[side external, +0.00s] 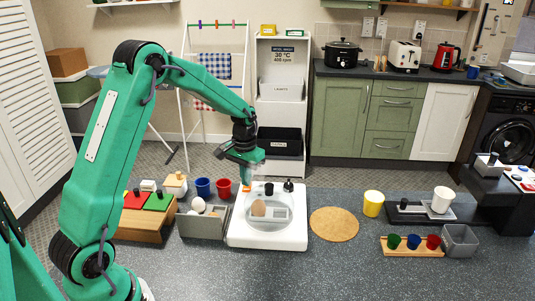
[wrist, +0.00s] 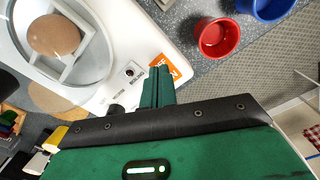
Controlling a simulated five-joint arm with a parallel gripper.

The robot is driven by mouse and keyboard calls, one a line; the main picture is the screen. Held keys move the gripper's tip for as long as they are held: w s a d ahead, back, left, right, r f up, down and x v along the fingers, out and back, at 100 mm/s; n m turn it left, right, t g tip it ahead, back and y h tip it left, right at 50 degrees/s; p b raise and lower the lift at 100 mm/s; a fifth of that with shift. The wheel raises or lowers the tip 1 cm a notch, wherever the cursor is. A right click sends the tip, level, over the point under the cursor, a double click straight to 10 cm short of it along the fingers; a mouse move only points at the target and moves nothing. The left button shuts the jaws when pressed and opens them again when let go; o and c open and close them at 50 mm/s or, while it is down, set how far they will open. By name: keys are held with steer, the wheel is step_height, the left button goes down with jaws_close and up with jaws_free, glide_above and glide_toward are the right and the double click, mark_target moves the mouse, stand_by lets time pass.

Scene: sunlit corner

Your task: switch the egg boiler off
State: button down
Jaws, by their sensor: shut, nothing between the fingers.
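The egg boiler (side external: 290,238) is a white, flat unit on the floor-like grey surface, with a clear round lid over a brown egg (side external: 259,208). The wrist view shows its white top (wrist: 105,92), the lid and the egg (wrist: 53,33). A small round switch or socket (wrist: 131,70) with tiny lettering sits on the top, beside an orange label (wrist: 172,68). I cannot read the switch's position. My gripper (side external: 246,184) is over the boiler's back left corner, pointing down. Its green fingers (wrist: 158,75) are together and empty, close to the orange label; contact is unclear.
Dark knobs (side external: 288,186) stand along the boiler's back edge. Red (side external: 223,187) and blue (side external: 203,187) cups stand just left of it. A cork mat (side external: 334,224) lies flat at right, with open surface in front.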

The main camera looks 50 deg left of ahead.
mark_target(246, 190)
step_height(246, 190, up, 6)
steer(key=shift+f, duration=0.25)
stand_by(0.6)
steer(key=s+d+r+m+t, duration=0.1)
steer(key=s+d+r+t, duration=0.1)
steer(key=s+d+r, duration=0.8)
steer(key=s+d+r+m+t, duration=0.1)
steer(key=s+d, duration=0.1)
steer(key=s, duration=0.4)
steer(key=s+d+r+m+t, duration=0.1)
steer(key=s+d+t, duration=0.1)
steer(key=s, duration=0.5)
steer(key=shift+s+d+r+t, duration=0.15)
steer(key=shift+r+t, duration=0.15)
stand_by(0.8)
